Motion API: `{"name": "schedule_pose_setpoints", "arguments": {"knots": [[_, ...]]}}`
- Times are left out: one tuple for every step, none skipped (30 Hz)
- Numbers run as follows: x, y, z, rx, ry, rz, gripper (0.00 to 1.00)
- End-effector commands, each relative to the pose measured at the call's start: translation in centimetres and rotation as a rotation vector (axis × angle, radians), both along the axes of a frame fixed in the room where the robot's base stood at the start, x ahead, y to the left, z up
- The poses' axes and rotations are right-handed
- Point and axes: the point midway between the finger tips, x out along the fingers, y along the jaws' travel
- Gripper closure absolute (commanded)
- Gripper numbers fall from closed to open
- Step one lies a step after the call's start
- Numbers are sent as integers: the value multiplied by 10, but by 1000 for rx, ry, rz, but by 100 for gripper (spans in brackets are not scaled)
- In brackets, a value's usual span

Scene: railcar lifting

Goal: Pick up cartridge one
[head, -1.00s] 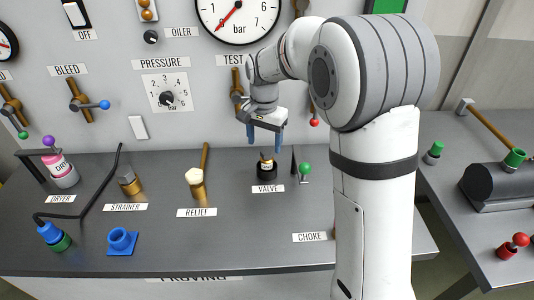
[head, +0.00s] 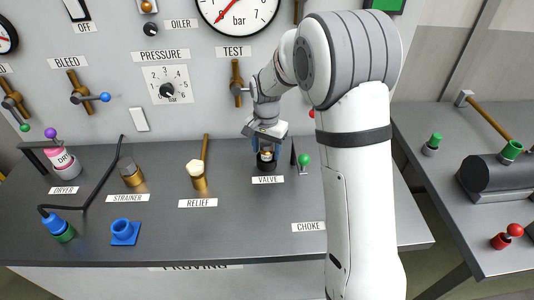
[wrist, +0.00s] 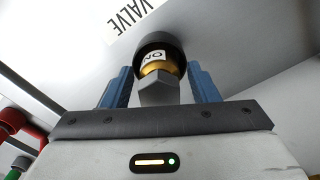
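The cartridge (head: 266,155) stands upright in a black holder behind the VALVE label (head: 268,180). In the wrist view the cartridge (wrist: 158,66) is gold with a grey hex end and a white tag, whose visible letters look like part of "ONE". A dark round ring sits around it. My gripper (head: 268,149) points down over it. In the wrist view my gripper (wrist: 160,84) has its two blue fingers on either side of the cartridge, spread, with a small gap showing on each side. Whether the fingertips touch anything lower is hidden.
A green-knobbed lever (head: 304,160) stands close right of the holder. The brass relief valve (head: 198,174) with its upright handle is to the left. The panel with the TEST handle (head: 237,84) rises behind.

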Motion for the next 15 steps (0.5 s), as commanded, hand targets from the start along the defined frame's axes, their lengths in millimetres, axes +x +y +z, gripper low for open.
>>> {"name": "schedule_pose_setpoints", "arguments": {"knots": [[0,0,0,0,0,0,50],[0,0,0,0,0,0,53],[0,0,0,0,0,-1,56],[0,0,0,0,0,-1,58],[0,0,0,0,0,-1,61],[0,0,0,0,0,-1,64],[0,0,0,0,0,-1,67],[0,0,0,0,0,-1,69],[0,-1,0,0,0,-1,72],[0,-1,0,0,0,-1,75],[0,-1,0,0,0,-1,77],[0,-1,0,0,0,-1,81],[0,-1,0,0,0,-1,83],[0,-1,0,0,0,-1,85],[0,-1,0,0,0,-1,89]]}}
